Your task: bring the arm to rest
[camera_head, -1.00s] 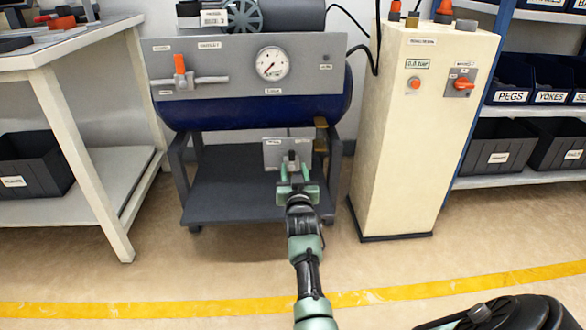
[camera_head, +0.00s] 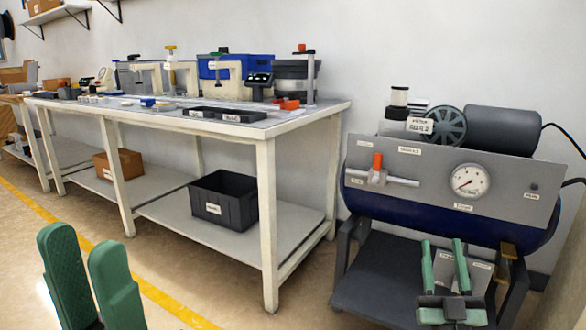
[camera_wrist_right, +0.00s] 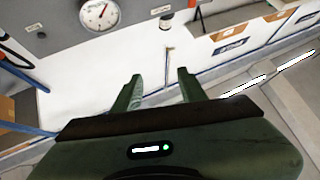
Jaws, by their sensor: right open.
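My right gripper (camera_head: 445,258) is at the lower right of the head view, in front of the compressor and its small grey plate (camera_head: 480,270). Its two green fingers stand apart with nothing between them. They also show in the right wrist view (camera_wrist_right: 159,85), open and empty, with a thin upright rod visible beyond the gap. My left gripper (camera_head: 84,238) is at the lower left of the head view, in front of the floor. Its two green fingers point up, with a gap between their tips and nothing seen between them.
The compressor (camera_head: 420,210) with its gauge (camera_head: 470,181) and orange-handled valve stands at the right. A long white workbench (camera_head: 300,125) with devices, trays and a dark bin (camera_head: 230,207) below fills the left and middle. A yellow line (camera_head: 165,298) crosses the floor.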

